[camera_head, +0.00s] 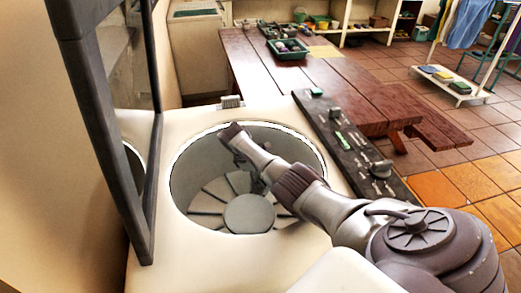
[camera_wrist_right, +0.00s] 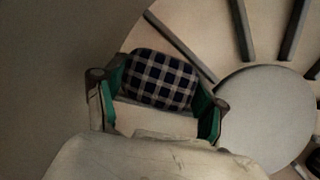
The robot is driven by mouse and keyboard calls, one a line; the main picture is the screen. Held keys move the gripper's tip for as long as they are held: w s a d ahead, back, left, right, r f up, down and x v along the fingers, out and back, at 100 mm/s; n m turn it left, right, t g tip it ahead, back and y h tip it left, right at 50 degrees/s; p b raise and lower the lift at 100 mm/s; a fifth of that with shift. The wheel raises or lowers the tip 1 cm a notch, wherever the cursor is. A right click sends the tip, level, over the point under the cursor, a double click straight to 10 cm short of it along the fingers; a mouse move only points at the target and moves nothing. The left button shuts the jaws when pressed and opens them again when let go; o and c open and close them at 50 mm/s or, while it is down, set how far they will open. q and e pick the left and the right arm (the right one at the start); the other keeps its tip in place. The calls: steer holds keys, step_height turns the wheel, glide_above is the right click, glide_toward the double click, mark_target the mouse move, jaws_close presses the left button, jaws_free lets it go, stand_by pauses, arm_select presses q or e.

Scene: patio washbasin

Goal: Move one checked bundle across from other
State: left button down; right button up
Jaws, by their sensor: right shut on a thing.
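A dark blue and white checked bundle (camera_wrist_right: 161,79) lies between the fingers of my right gripper (camera_wrist_right: 163,92) in the right wrist view. The green-padded fingers are shut on its two sides. My left gripper is not in view.
A dark control panel (camera_head: 345,145) runs along the tub's right side. A dark-framed glass panel (camera_head: 105,130) stands at left. Behind is a wooden table (camera_head: 315,80) with a green crate (camera_head: 290,54) of small items. A small dark thing (camera_wrist_right: 313,160) at the wrist view's edge is unclear.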

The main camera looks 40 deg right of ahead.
steer(key=o, duration=1.4)
steer(key=shift+r, duration=0.1)
steer(key=v, duration=1.2)
